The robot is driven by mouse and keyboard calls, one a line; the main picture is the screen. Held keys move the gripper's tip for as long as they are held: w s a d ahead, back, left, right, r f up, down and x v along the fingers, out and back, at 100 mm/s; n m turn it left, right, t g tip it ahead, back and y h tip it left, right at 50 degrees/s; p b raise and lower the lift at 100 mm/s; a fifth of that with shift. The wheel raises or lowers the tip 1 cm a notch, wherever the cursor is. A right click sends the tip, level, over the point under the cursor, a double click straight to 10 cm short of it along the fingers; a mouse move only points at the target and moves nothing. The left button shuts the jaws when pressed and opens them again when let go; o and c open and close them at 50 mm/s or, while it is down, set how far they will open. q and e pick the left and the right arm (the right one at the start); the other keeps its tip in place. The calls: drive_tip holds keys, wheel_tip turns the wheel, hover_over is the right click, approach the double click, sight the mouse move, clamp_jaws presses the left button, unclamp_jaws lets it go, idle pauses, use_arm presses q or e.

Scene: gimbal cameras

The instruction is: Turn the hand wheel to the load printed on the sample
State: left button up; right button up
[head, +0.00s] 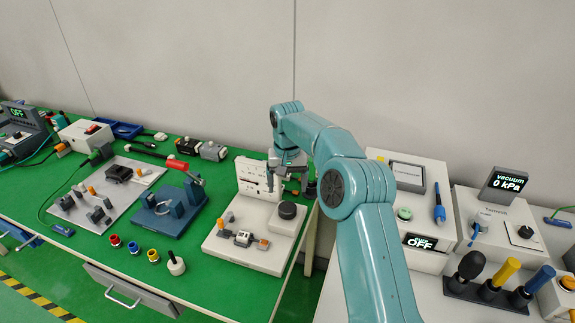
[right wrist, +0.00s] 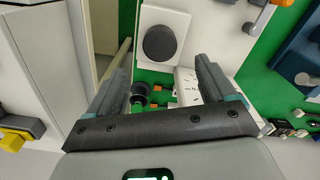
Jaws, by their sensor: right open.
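A white test stand has an upright panel (head: 250,178) with small dark markings and a flat base (head: 225,248). A dark round knob (right wrist: 138,91), perhaps the hand wheel, shows in the right wrist view by the panel (right wrist: 187,86). My right gripper (right wrist: 165,78) is open, its fingers spread either side of knob and panel; contact is unclear.
A blue fixture (head: 172,215) and grey plate (head: 75,212) stand left on the green table. Colored rings (head: 133,248) and a white knobbed piece (head: 176,264) lie in front. A white bench with a vacuum display (head: 509,183) is at right, beyond a gap.

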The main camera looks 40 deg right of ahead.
wheel_tip(320, 180, up, 8)
drive_tip(key=p, duration=0.1)
hover_over(288, 207)
drive_tip(key=shift+f, duration=0.1)
idle(0.5)
wheel_tip(288, 207, down, 16)
drive_tip(key=n+p, duration=0.4)
drive_tip(key=n, duration=0.5)
drive_tip(key=shift+f, duration=0.15)
drive_tip(key=shift+s+f, duration=0.15)
drive_tip(key=shift+f, duration=0.1)
drive_tip(key=c, duration=1.1)
